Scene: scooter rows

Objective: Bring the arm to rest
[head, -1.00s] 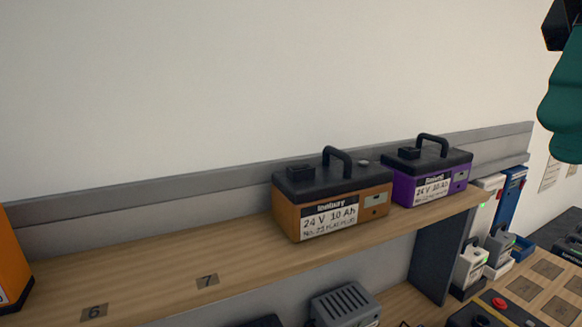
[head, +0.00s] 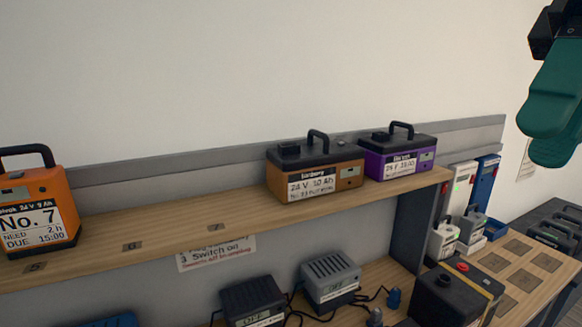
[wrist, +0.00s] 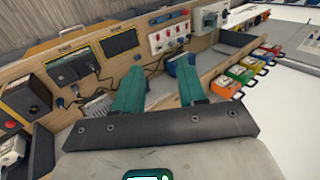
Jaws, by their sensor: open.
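My gripper (wrist: 158,82) shows in the wrist view with two teal fingers spread apart and nothing between them. The fingers appear over the bench area, and I cannot tell how far they are from it. In the head view a teal and black part of my arm (head: 552,95) hangs at the upper right, in front of the wall and clear of the shelf. The rest of the arm is out of that view.
A wooden shelf (head: 185,222) holds an orange battery (head: 42,215), a brown battery (head: 315,182) and a purple battery (head: 398,160). Chargers (head: 330,280) stand below. A tray with square pads (head: 510,262) is at the right. The wall above the shelf is clear.

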